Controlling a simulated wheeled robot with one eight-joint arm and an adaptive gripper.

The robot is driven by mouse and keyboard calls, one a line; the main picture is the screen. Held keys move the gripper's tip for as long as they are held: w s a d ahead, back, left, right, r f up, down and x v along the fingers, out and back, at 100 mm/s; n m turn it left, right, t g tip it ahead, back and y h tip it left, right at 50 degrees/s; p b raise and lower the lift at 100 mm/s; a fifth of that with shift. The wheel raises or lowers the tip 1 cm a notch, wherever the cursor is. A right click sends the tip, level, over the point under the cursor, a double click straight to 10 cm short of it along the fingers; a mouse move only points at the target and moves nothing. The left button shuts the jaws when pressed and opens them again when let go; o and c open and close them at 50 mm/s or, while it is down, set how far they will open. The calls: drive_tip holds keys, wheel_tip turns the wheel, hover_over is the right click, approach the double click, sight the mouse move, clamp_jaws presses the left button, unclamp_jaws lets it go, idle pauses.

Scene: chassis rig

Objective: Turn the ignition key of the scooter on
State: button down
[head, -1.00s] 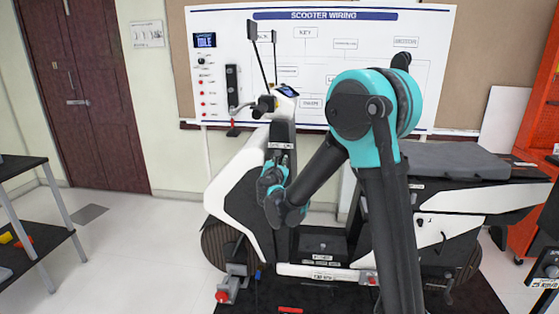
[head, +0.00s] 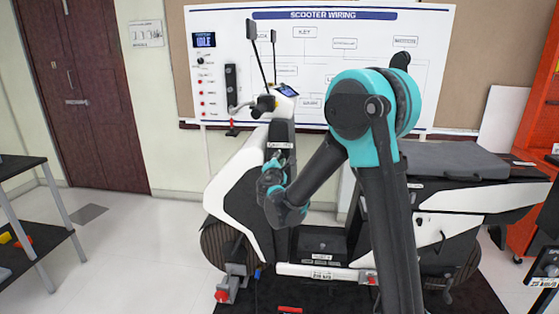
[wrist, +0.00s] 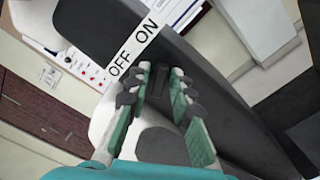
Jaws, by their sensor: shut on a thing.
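The white and black scooter (head: 235,185) stands in the middle of the head view. My gripper (head: 278,158) is at its front column, below the handlebar. In the wrist view my gripper (wrist: 160,82) has its fingertips up against the dark column, just beside a white OFF/ON label (wrist: 133,50). The fingers are closed on a small dark piece, the ignition key (wrist: 158,80), which is mostly hidden between the fingertips. I cannot tell the key's exact angle. The status screen (head: 204,40) on the wall board reads IDLE.
A wiring board (head: 320,60) hangs behind the scooter. A dark shelf table (head: 25,165) stands at the left and an orange cabinet (head: 535,150) at the right. The floor left of the scooter is clear.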

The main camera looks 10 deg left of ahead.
idle(0.5)
drive_tip(key=c, duration=1.6)
unclamp_jaws()
drive_tip(key=shift+o, duration=0.2)
drive_tip(key=shift+s, duration=0.1)
drive_tip(key=s, duration=1.2)
drive_tip(key=shift+a, duration=0.15)
drive_tip(key=shift+w, duration=0.1)
